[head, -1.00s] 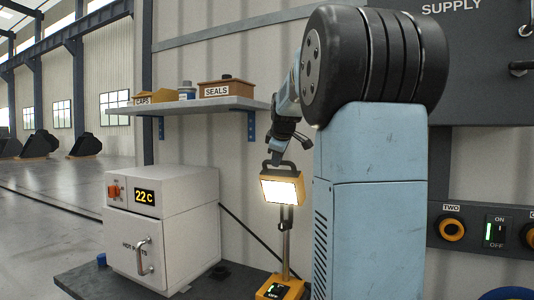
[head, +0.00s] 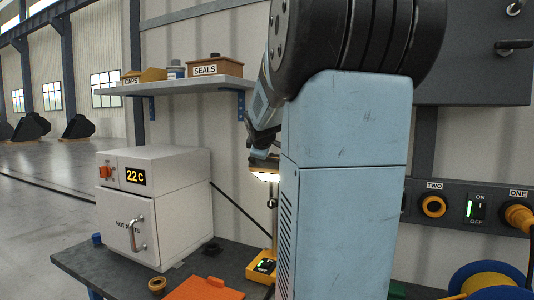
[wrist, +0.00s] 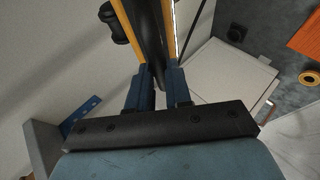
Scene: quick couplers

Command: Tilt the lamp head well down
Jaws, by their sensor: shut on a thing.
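The work lamp has a yellow base (head: 262,266) on the bench and a thin pole. Its lamp head (head: 265,174) is lit and shows only as a thin bright strip, so its face points steeply down. My gripper (head: 262,156) is at the top of the lamp head, partly hidden by my arm. In the wrist view, the blue fingers of my gripper (wrist: 158,88) are closed on the dark handle of the lamp head (wrist: 148,40), with yellow frame edges on both sides. My arm hides part of the lamp in the head view.
A white oven (head: 155,205) stands left of the lamp on the dark bench (head: 90,262). A shelf (head: 185,86) with boxes is on the wall above. An orange mat (head: 215,290) and a brass ring (head: 157,284) lie in front. A yellow cable reel (head: 490,280) is at right.

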